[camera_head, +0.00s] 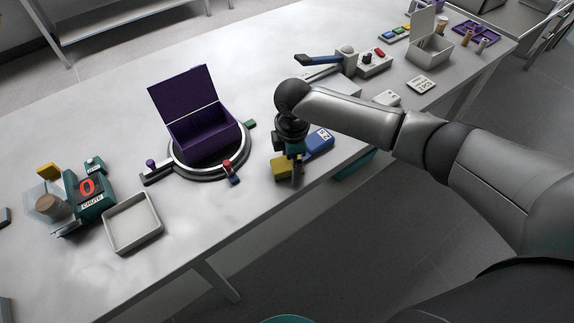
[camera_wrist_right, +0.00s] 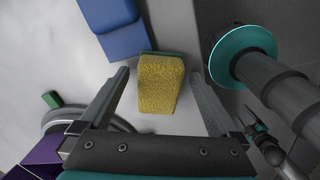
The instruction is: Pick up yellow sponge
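The yellow sponge (camera_head: 279,168) lies near the front edge of the table in the head view, partly hidden by my right gripper (camera_head: 293,172). In the right wrist view, the sponge (camera_wrist_right: 159,85) has a yellow face and a green far edge. My right gripper (camera_wrist_right: 160,75) is open there, with one finger on each side of the sponge and a visible gap on both sides. The fingers do not appear to touch it. My left gripper is in neither view.
A blue block-like object (camera_head: 319,141) sits just beyond the sponge. A round turntable (camera_head: 180,165) with an open purple box (camera_head: 206,139) stands to the left. An empty pale tray (camera_head: 133,222) is farther left. The table edge is close to the sponge.

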